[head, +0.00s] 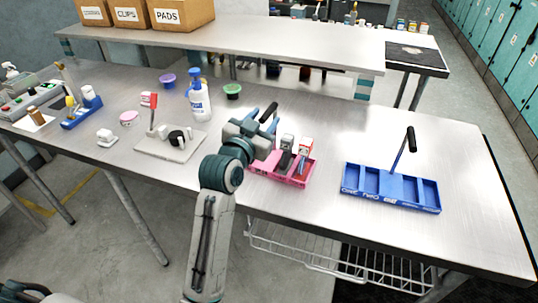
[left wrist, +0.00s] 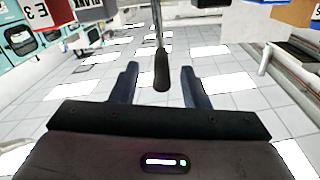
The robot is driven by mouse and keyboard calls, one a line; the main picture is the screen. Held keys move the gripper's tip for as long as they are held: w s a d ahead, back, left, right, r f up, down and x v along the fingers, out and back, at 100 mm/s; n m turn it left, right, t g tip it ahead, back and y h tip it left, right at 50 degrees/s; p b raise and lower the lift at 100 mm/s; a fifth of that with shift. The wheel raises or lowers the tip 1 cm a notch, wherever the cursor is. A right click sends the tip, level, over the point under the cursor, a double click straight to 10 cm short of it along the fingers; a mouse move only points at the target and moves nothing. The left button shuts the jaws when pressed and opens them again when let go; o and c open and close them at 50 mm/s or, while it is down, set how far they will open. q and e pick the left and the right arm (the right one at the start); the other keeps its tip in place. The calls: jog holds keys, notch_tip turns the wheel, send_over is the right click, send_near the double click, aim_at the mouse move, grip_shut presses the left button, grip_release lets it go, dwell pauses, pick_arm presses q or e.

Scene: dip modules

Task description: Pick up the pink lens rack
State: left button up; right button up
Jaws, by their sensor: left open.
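The pink lens rack (head: 297,180) stands on the metal table in front of me, partly hidden behind my left gripper and forearm. It holds a dark item and a white and red item in its right part. Its upright handle ends in a black grip (head: 268,112). My left gripper (head: 262,126) is open at the handle. In the left wrist view the black grip (left wrist: 161,72) hangs between the two open fingers (left wrist: 158,88), with a gap on each side. The rack's body cannot be made out clearly in that view. My right gripper is not in view.
A blue rack (head: 390,187) with a black-gripped handle stands to the right. The tabletop between the racks is clear.

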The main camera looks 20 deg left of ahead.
aim_at(274, 105)
pick_arm(q)
jog(key=w, duration=0.2)
jog(key=w+p, duration=0.1)
jog(key=shift+w+d+r, duration=0.1)
jog(key=shift+w+d, duration=0.1)
jog(key=shift+w, duration=0.4)
jog(key=shift+c, duration=0.8)
grip_shut()
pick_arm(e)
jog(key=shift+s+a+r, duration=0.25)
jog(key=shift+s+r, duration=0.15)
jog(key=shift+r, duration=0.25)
